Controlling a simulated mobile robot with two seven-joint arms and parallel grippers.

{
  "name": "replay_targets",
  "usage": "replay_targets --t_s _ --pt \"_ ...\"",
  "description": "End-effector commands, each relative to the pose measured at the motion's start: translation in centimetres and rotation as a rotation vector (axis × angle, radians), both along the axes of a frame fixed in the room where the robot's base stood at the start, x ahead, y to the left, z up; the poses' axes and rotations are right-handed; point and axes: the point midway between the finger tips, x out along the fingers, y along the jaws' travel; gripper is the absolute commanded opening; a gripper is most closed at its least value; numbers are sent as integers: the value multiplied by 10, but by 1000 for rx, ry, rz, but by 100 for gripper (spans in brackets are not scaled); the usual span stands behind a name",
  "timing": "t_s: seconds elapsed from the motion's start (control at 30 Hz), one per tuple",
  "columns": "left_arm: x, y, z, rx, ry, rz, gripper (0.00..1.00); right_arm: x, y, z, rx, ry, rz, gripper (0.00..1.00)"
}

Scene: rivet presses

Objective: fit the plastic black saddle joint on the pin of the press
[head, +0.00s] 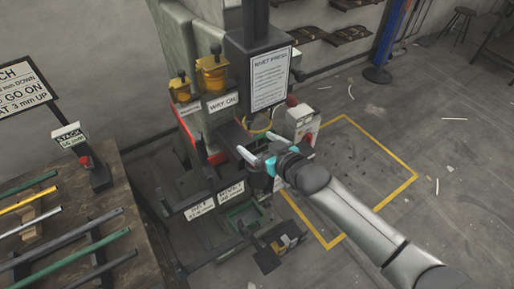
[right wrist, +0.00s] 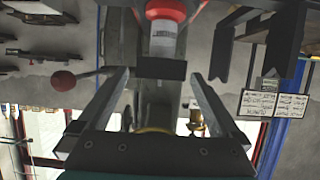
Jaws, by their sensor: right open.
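The rivet press stands in the middle of the head view, with a dark grey head (head: 262,45) bearing a white sign. My right gripper (head: 252,146) is at the press, just below that head, with its fingers apart and pointing left. In the right wrist view, the right gripper (right wrist: 158,76) is open. A small black block (right wrist: 160,68) shows between its fingertips, against a white and red cylinder (right wrist: 165,35). I cannot tell whether the block is the saddle joint, or whether it touches the fingers. The pin cannot be made out. My left gripper is not in view.
Yellow oil cups (head: 212,75) stand on the press's left side. A grey control box (head: 299,121) is behind my right gripper. A green tray (head: 243,216) sits low in front. A rack with coloured bars (head: 70,240) is at left. Yellow-outlined floor (head: 365,190) lies right.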

Motion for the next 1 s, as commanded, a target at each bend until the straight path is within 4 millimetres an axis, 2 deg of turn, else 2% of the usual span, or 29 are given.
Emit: replay_targets --t_s 0.7,1.0 --pt "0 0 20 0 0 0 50 -88 -64 45 -3 1 1 100" --pt "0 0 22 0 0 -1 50 -107 -78 55 -1 -1 0 100"
